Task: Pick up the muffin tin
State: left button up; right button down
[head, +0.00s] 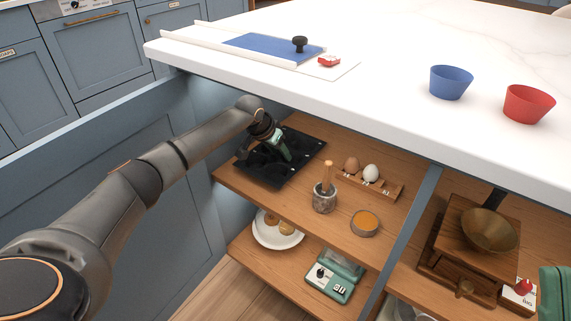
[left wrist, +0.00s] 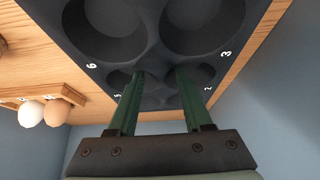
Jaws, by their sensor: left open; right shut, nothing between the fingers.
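The muffin tin (head: 265,172) is dark with round cups and lies on the upper wooden shelf under the counter, at its left end. In the left wrist view the tin (left wrist: 152,45) fills the upper middle, with white numbers along its edges. My left gripper (head: 285,152) is over the tin in the head view. In the left wrist view its green fingers (left wrist: 160,75) are apart, with part of the tin visible between them. I cannot tell whether they touch it. My right gripper (head: 553,293) is shut and empty at the right edge, partly cut off.
An egg rack (head: 385,187) with two eggs, a mortar (head: 324,203) and an orange-filled bowl (head: 365,222) stand right of the tin. The white counter (head: 400,110) overhangs the shelf. A plate (head: 270,238) and green scale (head: 330,285) are below; a grinder (head: 465,255) is right.

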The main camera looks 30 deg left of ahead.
pick_arm(q)
jog(key=shift+w+f, duration=0.25)
jog(key=shift+f, duration=0.15)
jog(key=shift+r, duration=0.1)
grip_shut()
dwell(1.0)
